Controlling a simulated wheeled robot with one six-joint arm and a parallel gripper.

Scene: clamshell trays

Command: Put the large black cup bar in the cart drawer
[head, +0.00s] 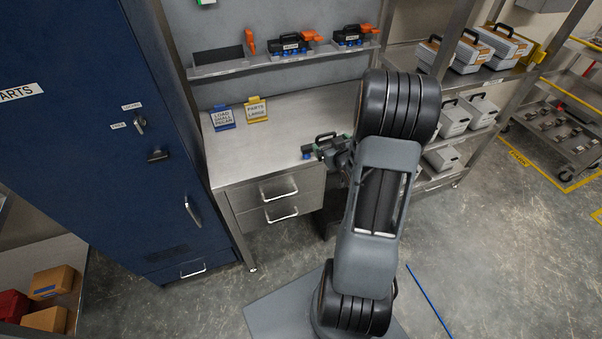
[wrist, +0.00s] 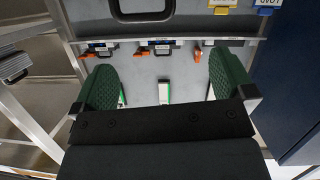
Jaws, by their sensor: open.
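A black cup bar (head: 322,146) with a top handle and blue cups stands on the steel bench top, beside my gripper (head: 345,147). In the wrist view, which is upside down, a dark body with a black handle (wrist: 143,14) fills the top edge, beyond my fingers; it appears to be this bar. My gripper (wrist: 167,85) is open, with its two green-padded fingers wide apart and nothing between them. Two drawers sit under the bench's left part, an upper drawer (head: 270,187) and a lower drawer (head: 275,211); both look shut. My arm hides part of the bench.
A wall shelf (head: 235,68) holds two black bars with orange parts, one (head: 290,43) left of the other (head: 349,35). Blue and yellow signs (head: 257,110) stand on the bench. A blue cabinet (head: 100,120) is at left. Racks with grey cases (head: 470,52) stand at right.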

